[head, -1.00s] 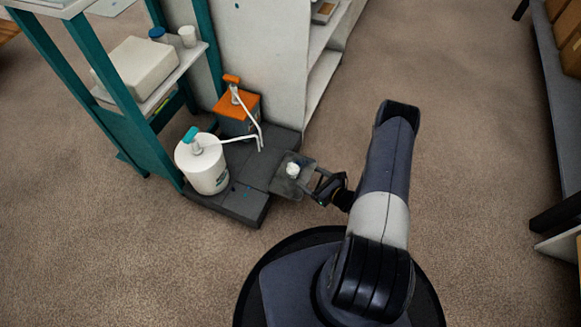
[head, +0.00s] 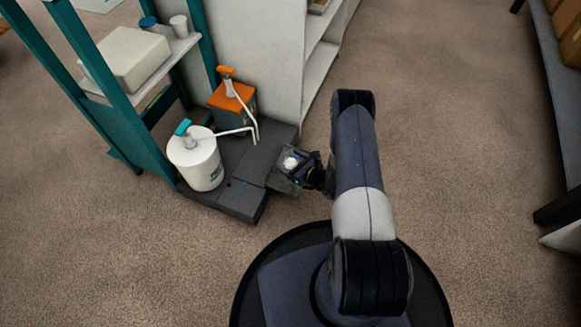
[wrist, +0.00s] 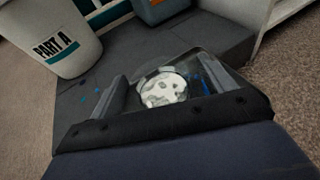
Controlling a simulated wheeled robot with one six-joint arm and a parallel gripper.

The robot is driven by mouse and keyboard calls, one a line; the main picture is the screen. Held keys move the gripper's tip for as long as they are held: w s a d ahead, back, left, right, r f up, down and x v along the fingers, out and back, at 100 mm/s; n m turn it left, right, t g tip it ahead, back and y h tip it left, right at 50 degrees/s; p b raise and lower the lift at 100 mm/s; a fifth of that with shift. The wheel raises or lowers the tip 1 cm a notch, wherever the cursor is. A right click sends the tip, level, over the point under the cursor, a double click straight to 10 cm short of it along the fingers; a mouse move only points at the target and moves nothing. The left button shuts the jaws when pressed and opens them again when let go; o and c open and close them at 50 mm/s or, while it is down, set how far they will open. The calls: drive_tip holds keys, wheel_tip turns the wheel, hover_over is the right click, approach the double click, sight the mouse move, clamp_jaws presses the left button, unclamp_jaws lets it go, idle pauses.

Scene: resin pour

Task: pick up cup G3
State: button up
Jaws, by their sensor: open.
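A small cup (head: 291,162) with a white top stands on a grey plate (head: 280,183) at the front right of a dark platform. In the wrist view the cup (wrist: 163,90) looks clear-walled, with mottled white inside. No G3 label can be read on it. My gripper (head: 299,168) is open and low at the plate. In the wrist view its two fingers lie on either side of the cup, with gaps visible. I cannot tell whether either finger touches it. The cup's lower near side is hidden by the gripper body.
A white PART A drum (head: 197,165) with a teal pump and a dark orange-topped container (head: 232,105) stand on the dark platform (head: 238,196). Their spouts reach toward the plate. A teal-framed shelf (head: 120,105) rises at left.

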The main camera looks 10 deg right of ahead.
drive_tip(key=c, duration=1)
